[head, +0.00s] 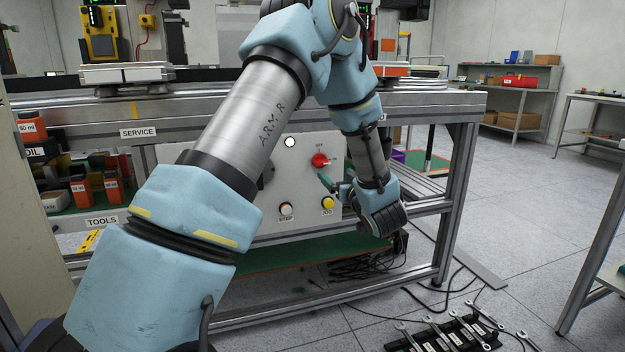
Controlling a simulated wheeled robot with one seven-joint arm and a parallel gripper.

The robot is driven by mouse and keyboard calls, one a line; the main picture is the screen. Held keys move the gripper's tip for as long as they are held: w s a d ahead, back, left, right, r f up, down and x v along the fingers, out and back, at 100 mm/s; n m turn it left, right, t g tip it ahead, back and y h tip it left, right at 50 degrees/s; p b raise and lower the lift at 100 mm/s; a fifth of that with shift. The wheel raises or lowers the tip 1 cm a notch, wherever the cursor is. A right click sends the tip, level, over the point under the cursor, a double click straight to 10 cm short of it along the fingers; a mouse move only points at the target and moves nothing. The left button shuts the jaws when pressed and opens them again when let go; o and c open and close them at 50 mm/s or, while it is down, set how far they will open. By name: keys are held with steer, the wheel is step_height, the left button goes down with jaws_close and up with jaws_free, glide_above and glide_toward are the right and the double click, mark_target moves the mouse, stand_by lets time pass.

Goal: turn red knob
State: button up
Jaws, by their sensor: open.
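The red knob (320,160) is on the pale control panel (300,222) at the front of the workbench, below a small label. My arm reaches across the picture and bends down at the panel's right side. My gripper (332,185) is just below and to the right of the red knob, its teal fingertip pointing up and left towards it. It is open and holds nothing. A small gap seems to show between fingertip and knob; contact cannot be told for sure. The second finger is hard to make out.
A white round lamp (290,142) sits up and left. Boxes stand on the left shelf under the bench. Wrenches lie on a rack (445,335) on the floor.

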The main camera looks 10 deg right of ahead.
mark_target(323, 163)
steer(key=w, duration=0.3)
steer(key=w+a, duration=0.1)
steer(key=w, duration=0.3)
steer(key=w+b, duration=0.1)
steer(key=w, duration=0.2)
steer(key=shift+w+a+r, duration=0.1)
steer(key=shift+w+a, duration=0.1)
steer(key=shift+w, duration=0.1)
steer(key=c, duration=1.4)
